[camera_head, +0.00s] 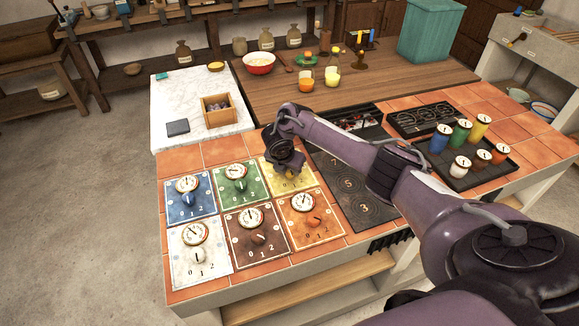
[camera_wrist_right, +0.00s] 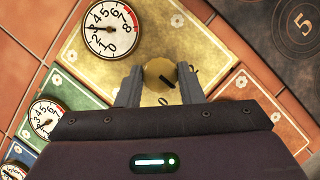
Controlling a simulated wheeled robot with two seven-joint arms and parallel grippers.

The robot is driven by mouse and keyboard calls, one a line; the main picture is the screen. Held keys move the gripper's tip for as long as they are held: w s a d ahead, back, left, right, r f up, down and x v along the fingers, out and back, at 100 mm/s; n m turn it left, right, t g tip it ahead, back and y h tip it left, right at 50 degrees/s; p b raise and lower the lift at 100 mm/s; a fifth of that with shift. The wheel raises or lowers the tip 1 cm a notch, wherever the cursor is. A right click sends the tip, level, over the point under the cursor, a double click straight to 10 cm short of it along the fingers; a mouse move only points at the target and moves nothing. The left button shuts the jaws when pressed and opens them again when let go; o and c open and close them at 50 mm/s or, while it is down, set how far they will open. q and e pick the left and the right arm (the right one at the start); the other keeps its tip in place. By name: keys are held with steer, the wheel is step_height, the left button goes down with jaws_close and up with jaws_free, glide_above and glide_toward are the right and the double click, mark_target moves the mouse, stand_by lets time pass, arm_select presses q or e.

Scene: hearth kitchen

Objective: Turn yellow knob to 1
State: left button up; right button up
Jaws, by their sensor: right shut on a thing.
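The yellow panel (camera_head: 311,183) is at the back right of a group of coloured panels on the tiled counter. My right gripper (camera_head: 288,168) is over it and hides most of it in the head view. In the right wrist view, the yellow knob (camera_wrist_right: 159,71) is between the two fingers of my right gripper (camera_wrist_right: 160,82), which are shut on it. A dark pointer line shows on the knob's face. The panel's round gauge (camera_wrist_right: 110,29) is beside the knob. The panel's numbers are mostly hidden by the gripper. My left gripper is not in view.
Blue (camera_head: 188,205), green (camera_head: 238,187), white (camera_head: 201,261), brown (camera_head: 255,235) and orange (camera_head: 311,227) panels with knobs lie close around. A dark numbered board (camera_head: 365,215) is to the right. A black tray (camera_head: 478,176) holds coloured canisters.

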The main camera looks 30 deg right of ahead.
stand_by(0.3)
steer(key=o, duration=1)
steer(key=shift+r, duration=0.1)
steer(key=v, duration=0.7)
steer(key=shift+r+p, duration=0.35)
steer(key=shift+p, duration=0.05)
steer(key=shift+a, duration=0.1)
